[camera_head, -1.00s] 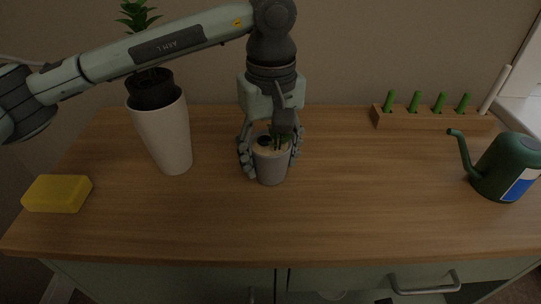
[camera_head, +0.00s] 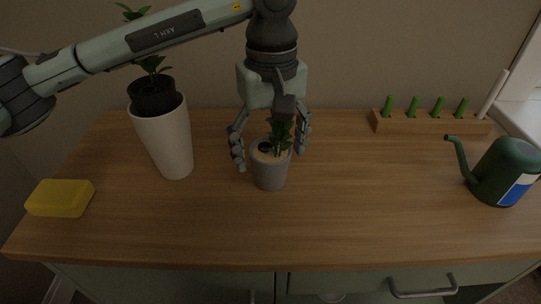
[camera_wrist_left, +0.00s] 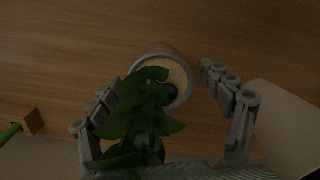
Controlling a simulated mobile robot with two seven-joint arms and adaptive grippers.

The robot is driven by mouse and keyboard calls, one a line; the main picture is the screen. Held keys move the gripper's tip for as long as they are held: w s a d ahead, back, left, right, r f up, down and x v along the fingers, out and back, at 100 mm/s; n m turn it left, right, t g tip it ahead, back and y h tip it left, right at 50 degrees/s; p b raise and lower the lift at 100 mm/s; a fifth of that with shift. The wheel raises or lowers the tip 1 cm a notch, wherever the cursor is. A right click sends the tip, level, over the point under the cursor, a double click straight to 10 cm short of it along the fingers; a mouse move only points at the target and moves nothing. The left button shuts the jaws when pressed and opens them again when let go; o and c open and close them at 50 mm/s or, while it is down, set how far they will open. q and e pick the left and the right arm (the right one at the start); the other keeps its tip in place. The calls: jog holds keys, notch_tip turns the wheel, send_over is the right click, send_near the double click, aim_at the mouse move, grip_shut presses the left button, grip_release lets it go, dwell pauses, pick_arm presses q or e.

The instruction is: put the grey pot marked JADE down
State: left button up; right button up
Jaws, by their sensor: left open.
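The grey pot (camera_head: 270,172) stands upright on the wooden counter, near its middle, with a green plant (camera_head: 280,134) in it. No marking on it can be read. My left gripper (camera_head: 270,152) is open above the pot, with a finger on each side of the plant and apart from the pot. In the left wrist view the pot's pale rim (camera_wrist_left: 185,72) shows between the open fingers, partly covered by leaves. My right gripper is not in view.
A tall white planter (camera_head: 166,143) with a dark inner pot stands left of the grey pot. A yellow sponge (camera_head: 60,198) lies at the left. A green watering can (camera_head: 503,172) and a wooden rack (camera_head: 425,124) with green-handled items are at the right. The counter (camera_head: 360,200) is clear between.

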aim_at(271, 151)
pick_arm(q)
notch_tip(271, 151, up, 2)
jog(key=shift+r, duration=0.15)
notch_tip(271, 151, up, 6)
jog(key=shift+f, duration=0.15)
jog(key=shift+r, duration=0.6)
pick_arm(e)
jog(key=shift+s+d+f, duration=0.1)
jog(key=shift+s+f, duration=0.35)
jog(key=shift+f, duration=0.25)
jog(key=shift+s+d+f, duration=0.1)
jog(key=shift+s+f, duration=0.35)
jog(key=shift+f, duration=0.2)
pick_arm(q)
jog(key=shift+f, duration=0.1)
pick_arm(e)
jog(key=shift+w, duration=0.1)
